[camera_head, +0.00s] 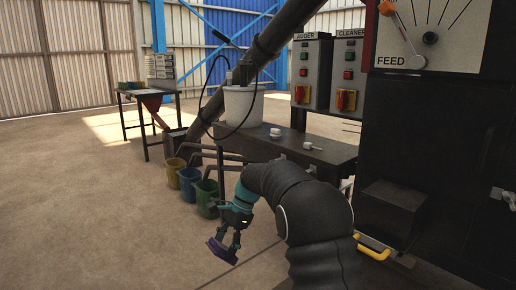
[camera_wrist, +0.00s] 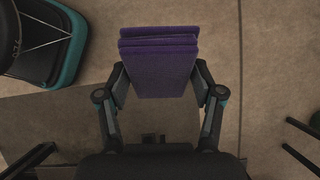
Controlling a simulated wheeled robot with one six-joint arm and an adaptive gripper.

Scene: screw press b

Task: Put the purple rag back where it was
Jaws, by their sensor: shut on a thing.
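The purple rag (camera_wrist: 158,68) is folded in layers and held between the two fingers of my gripper (camera_wrist: 158,82) in the wrist view. In the head view the rag (camera_head: 222,249) hangs at the tip of my gripper (camera_head: 230,238), above the bare floor. My gripper is shut on it, and the rag appears clear of any surface. In the head view it is in front of the green bucket and below the level of the dark bench.
A dark bench (camera_head: 328,155) carries a white bucket (camera_head: 243,106) and small white items. Yellow, blue and green buckets (camera_head: 207,197) stand on the floor to the left. The black machine (camera_head: 425,140) is at the right. Open floor (camera_head: 90,210) lies left.

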